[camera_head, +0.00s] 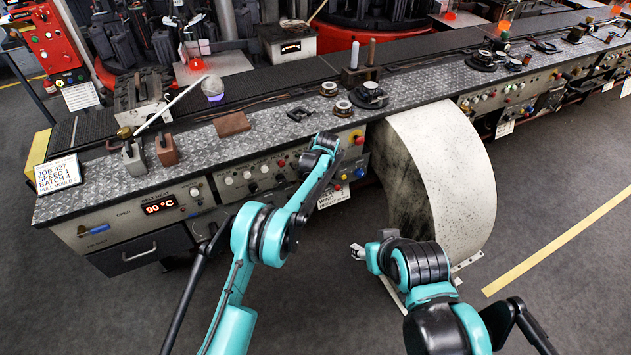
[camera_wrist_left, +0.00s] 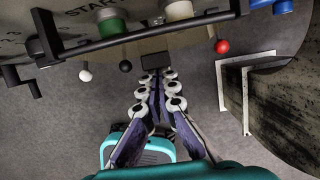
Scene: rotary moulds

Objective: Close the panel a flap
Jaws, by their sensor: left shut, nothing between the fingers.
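The control panel front (camera_head: 265,178) carries several knobs and buttons below the counter. In the left wrist view, a dark bar-like edge (camera_wrist_left: 140,36) with brackets crosses below a green button (camera_wrist_left: 112,25); it may be part of the flap, but I cannot tell. The flap's outline and angle are not clear in the head view. My left gripper (camera_wrist_left: 158,82) is shut and empty, its tips close to a small dark block (camera_wrist_left: 156,59) under that edge; contact is unclear. My right gripper (camera_head: 357,251) is low, away from the panel, its finger opening too small to judge.
A big curved pale guard (camera_head: 440,165) stands right of the panel. Ball-ended levers, one red (camera_wrist_left: 222,46), stick out near my left gripper. A drawer (camera_head: 140,252) is at the left. The counter (camera_head: 262,118) holds moulds and tools. Grey floor is open at the right.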

